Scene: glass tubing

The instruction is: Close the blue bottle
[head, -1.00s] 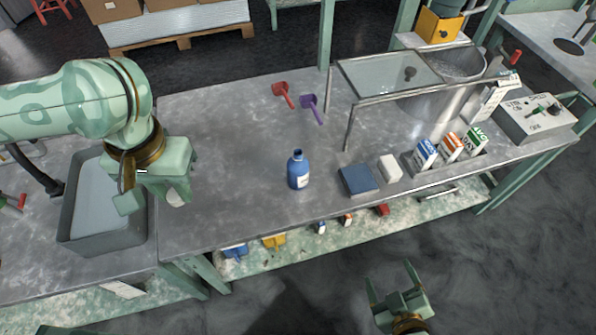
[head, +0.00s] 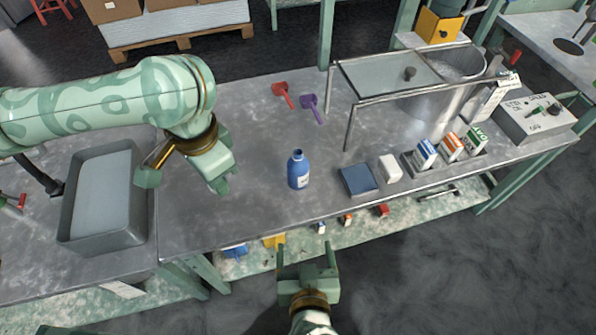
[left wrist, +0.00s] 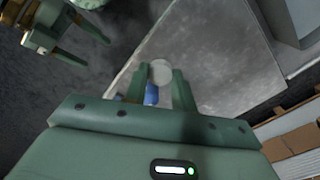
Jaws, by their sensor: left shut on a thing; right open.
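The blue bottle (head: 298,172) stands upright on the grey workbench (head: 240,130), its neck up and no cap on it. My left gripper (head: 222,186) is above the bench, left of the bottle and apart from it. In the left wrist view it is shut on a pale round cap (left wrist: 161,72); the head view hides this cap. Part of the blue bottle (left wrist: 151,95) shows beyond the fingers there. My right gripper (head: 306,252) is open and empty in front of the bench's near edge, below the bottle in the picture.
A blue box (head: 359,180) and a white block (head: 390,167) lie right of the bottle. Red (head: 282,92) and purple (head: 310,104) scoops lie behind it. A metal frame (head: 350,125) stands back right; a grey tray (head: 75,240) is far left.

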